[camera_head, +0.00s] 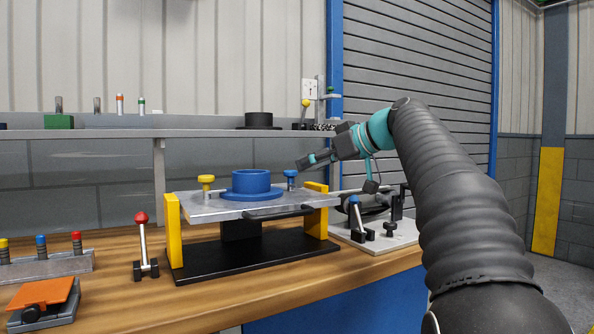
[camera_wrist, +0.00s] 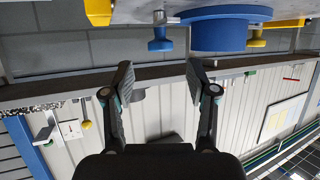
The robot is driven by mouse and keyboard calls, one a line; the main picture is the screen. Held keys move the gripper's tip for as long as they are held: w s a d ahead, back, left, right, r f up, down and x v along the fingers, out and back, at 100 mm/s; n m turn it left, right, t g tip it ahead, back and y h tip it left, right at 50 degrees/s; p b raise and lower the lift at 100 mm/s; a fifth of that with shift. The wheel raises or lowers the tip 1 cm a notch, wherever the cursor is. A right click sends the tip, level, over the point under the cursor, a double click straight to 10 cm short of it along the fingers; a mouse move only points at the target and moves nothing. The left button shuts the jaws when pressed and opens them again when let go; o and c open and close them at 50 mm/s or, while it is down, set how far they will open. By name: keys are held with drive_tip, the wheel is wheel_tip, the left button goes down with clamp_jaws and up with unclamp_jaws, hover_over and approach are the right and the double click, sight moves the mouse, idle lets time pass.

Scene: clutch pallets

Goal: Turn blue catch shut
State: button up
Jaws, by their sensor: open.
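The blue catch (camera_head: 290,178) is a small knob at the right end of the metal plate (camera_head: 190,204), beside a blue flanged ring (camera_head: 251,184). A yellow catch (camera_head: 206,183) stands at the plate's left end. My gripper (camera_head: 307,162) is just right of and slightly above the blue catch in the head view. The wrist view is upside down. There my open gripper (camera_wrist: 160,70) has its fingers spread and empty, with the blue catch (camera_wrist: 160,42) beyond the fingertips, between their lines. I cannot tell whether the catch is turned shut.
Yellow uprights (camera_head: 173,230) hold the plate over a black base (camera_head: 250,255). A red-knobbed lever (camera_head: 142,235) stands left, and a blue-topped lever (camera_head: 355,210) stands right. A shelf (camera_head: 200,133) with several small items runs behind.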

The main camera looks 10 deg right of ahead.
drive_tip(key=shift+x, duration=2.65)
